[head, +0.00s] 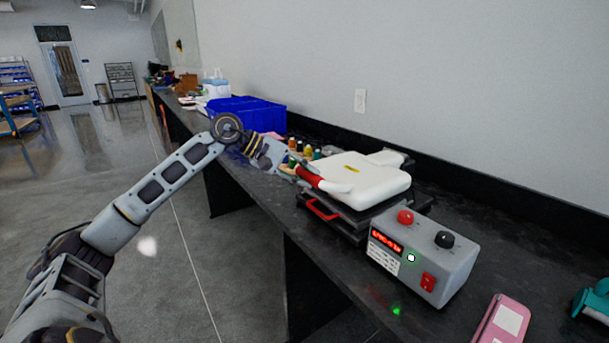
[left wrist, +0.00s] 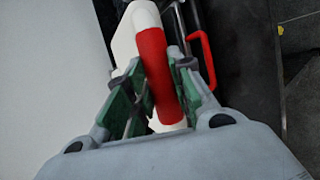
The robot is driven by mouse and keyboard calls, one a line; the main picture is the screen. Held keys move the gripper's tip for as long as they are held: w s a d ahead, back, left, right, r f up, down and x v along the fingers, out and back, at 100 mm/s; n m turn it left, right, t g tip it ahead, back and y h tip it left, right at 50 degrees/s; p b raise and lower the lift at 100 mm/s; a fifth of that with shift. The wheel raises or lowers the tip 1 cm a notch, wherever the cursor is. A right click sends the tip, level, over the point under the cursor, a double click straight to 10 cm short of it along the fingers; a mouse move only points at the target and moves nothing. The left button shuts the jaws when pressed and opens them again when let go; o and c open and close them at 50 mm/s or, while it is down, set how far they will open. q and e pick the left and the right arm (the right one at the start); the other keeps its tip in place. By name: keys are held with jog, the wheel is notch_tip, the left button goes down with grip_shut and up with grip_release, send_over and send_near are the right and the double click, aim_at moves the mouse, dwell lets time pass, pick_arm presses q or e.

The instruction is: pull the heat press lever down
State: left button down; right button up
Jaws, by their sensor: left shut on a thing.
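The heat press (head: 355,180) stands on the dark counter, with a white top and a black lower part. Its lever (head: 322,181) has a red grip on a white bar and shows at the press's left front. My left gripper (head: 289,168) reaches in from the left and is at the lever. In the left wrist view the fingers (left wrist: 160,90) are on both sides of the red lever grip (left wrist: 157,70), shut on it. A red handle (head: 322,210) shows low on the press, and also in the left wrist view (left wrist: 205,58). My right gripper is not in view.
A grey control box (head: 425,255) with red and black knobs stands right of the press. A pink object (head: 500,322) and a teal object (head: 592,300) lie farther right. Blue bins (head: 247,113) and several small spools (head: 305,150) stand behind.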

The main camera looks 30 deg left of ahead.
pick_arm(q)
jog(key=c, duration=1.2)
grip_release()
jog(key=shift+f, duration=0.45)
jog(key=shift+c, duration=0.2)
jog(key=shift+r, duration=0.1)
jog(key=shift+s+a+r, duration=0.1)
jog(key=shift+a+r, duration=0.05)
jog(key=v, duration=1.1)
jog(key=shift+s+a+r, duration=0.15)
jog(key=shift+a+r, duration=0.05)
